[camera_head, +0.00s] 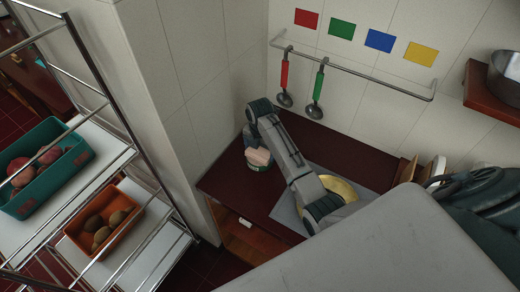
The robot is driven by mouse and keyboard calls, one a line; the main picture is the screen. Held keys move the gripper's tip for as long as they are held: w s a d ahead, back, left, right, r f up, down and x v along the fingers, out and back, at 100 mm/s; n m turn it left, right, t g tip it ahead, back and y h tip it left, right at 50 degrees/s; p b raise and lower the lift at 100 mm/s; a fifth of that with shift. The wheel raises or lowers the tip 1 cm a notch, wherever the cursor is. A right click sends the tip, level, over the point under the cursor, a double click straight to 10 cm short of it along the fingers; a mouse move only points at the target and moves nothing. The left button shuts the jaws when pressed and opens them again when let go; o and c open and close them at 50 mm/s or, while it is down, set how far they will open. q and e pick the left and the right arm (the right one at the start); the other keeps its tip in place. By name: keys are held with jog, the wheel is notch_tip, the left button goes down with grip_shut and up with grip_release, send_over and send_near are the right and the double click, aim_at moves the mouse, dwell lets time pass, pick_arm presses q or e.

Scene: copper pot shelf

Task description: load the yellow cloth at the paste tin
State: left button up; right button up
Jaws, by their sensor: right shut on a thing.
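My right gripper (252,142) points down at the far left part of the dark red counter (225,181). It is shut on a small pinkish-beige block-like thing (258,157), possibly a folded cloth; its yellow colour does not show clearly. Directly under it is a low round tin (258,167) with a greenish side, largely covered. I cannot tell whether the held thing presses on the tin's content. My left gripper is not in view.
A round golden pan (341,189) sits on a grey mat (288,213), partly behind my right arm. Red-handled (284,76) and green-handled (318,88) ladles hang from a wall rail (375,79). A wire rack with teal (45,190) and orange (76,236) bins stands left.

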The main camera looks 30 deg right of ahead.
aim_at(260, 151)
jog(key=shift+r, duration=3.5)
